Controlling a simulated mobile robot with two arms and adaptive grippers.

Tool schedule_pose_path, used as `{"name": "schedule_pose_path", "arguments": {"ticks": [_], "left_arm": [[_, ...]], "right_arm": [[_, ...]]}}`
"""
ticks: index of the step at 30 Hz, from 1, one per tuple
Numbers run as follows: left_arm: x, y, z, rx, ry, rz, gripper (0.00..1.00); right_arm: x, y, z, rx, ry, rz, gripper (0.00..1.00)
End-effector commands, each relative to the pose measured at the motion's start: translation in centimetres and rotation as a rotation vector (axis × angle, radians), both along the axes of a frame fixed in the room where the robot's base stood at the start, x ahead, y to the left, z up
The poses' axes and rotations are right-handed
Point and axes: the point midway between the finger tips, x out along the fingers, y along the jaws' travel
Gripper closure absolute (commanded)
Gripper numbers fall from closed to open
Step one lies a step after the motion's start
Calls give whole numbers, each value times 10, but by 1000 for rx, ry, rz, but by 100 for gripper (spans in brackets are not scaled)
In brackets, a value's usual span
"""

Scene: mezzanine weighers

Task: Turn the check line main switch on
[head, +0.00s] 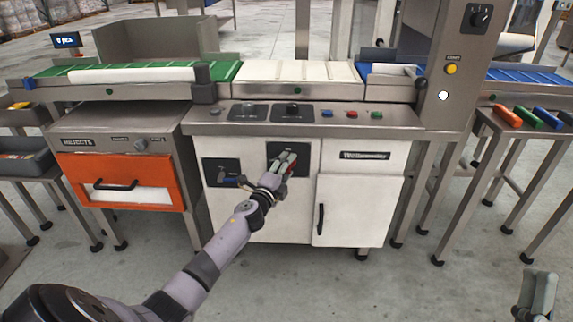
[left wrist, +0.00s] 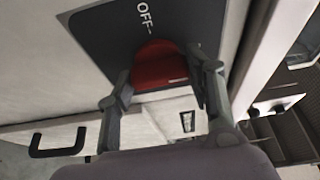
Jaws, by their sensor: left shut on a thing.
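The main switch is a red knob (left wrist: 160,65) on a dark plate marked OFF, seen close up in the left wrist view. The same dark plate (head: 273,149) sits on the white cabinet front in the head view, with my left gripper (head: 287,162) in front of it. In the left wrist view the fingers of my left gripper (left wrist: 163,88) lie on both sides of the red knob, shut on it. The knob's exact angle is hard to tell. My right gripper (head: 540,290) shows at the lower right, away from the cabinet.
A white door with a black handle (head: 321,219) is to the right. An orange drawer (head: 120,180) stands at left. Conveyor belts run above. Colored blocks lie on the right table (head: 488,118).

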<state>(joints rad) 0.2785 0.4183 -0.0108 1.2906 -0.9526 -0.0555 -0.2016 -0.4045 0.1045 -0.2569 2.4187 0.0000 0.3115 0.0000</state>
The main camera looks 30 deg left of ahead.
Motion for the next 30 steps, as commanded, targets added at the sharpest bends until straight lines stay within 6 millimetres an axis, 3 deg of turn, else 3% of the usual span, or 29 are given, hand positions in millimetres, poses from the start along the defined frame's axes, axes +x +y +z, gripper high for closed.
{"name": "schedule_pose_path", "arguments": {"ticks": [9,20,21,30], "left_arm": [[0,-1,0,25,15,-1,80],[0,-1,0,28,16,-1,80],[0,-1,0,28,16,-1,51],[0,0,0,26,15,-1,32]], "right_arm": [[15,2,-17,-36,122,-7,60],[16,2,-19,-38,129,-7,60],[16,2,-19,-38,129,-7,60],[16,2,-19,-38,129,-7,60]]}}
